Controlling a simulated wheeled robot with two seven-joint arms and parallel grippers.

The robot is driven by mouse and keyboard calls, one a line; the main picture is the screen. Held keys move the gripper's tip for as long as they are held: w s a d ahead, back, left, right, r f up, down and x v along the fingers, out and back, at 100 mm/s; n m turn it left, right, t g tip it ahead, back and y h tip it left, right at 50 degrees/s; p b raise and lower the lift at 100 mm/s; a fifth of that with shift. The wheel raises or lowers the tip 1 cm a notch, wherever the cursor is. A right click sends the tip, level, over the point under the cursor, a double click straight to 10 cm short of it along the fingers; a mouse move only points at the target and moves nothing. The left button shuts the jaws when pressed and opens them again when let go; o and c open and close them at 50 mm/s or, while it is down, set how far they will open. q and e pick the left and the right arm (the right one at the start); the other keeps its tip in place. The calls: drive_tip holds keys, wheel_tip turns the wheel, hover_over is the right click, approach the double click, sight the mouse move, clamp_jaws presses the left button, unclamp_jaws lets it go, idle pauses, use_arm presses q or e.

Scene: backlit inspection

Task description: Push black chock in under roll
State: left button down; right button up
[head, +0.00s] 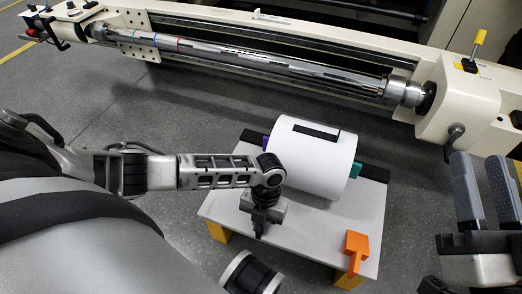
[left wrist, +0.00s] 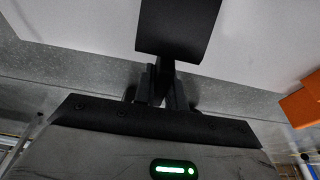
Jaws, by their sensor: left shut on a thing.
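A white roll (head: 308,165) with a black strip on its upper side lies on a small light table (head: 325,230). My left gripper (head: 261,222) is low over the table, in front of the roll's left part. In the left wrist view it (left wrist: 162,90) is shut on the narrow handle of the black chock (left wrist: 180,28), whose wide block points away from the fingers. In the head view the chock is mostly hidden by the gripper, and I cannot tell whether it touches the roll. My right gripper (head: 481,168) is open and empty at the right edge.
An orange chock (head: 356,243) sits at the table's front right; it also shows in the left wrist view (left wrist: 302,103). A black bar (head: 373,173) runs along the table behind the roll. A long cream machine (head: 250,70) stands beyond, with grey floor between.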

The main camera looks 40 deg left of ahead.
use_arm(q)
drive_tip(key=shift+w, duration=0.1)
drive_tip(key=c, duration=1.4)
unclamp_jaws()
drive_tip(key=shift+o, duration=0.2)
